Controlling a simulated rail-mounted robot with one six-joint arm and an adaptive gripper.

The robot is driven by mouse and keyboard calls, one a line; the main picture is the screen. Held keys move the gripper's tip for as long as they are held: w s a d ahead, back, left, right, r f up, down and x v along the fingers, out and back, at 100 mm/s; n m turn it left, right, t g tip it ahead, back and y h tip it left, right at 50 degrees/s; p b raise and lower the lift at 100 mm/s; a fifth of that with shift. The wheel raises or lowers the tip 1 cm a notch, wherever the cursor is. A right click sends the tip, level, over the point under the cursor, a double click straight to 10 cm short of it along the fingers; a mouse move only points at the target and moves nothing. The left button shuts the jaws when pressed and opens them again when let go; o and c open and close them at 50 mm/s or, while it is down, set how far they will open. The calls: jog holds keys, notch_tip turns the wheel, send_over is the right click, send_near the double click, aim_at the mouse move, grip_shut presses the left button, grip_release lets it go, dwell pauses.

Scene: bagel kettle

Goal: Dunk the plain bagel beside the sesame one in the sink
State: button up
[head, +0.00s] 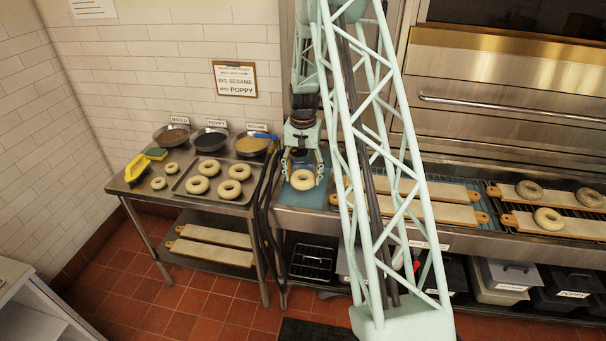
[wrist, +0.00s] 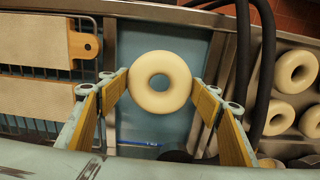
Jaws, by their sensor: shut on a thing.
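A plain pale bagel (head: 302,187) is between the fingers of my gripper (head: 302,172). In the wrist view the fingertips touch both sides of the bagel (wrist: 160,104). The bagel is over the blue-floored sink (head: 284,196), between the steel table and the boards. The sink also shows in the wrist view (wrist: 134,125). I cannot tell how high the bagel is above the sink's floor. No other bagel shows in the visible part of the sink. A blue thin thing lies near the lower wrist-view edge of the sink.
Boards (head: 440,191) lie right of the sink; darker-topped bagels (head: 548,219) sit on the far ones. Dark hoses (head: 268,190) hang left of the sink.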

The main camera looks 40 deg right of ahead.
jog(key=shift+f+b, duration=0.4)
jog(key=shift+f, duration=1.25)
jog(key=shift+f+b, duration=2.75)
jog(key=shift+f, duration=1.75)
jog(key=shift+r, duration=0.15)
jog(key=shift+r+p, duration=2.2)
jog(key=shift+r, duration=4.15)
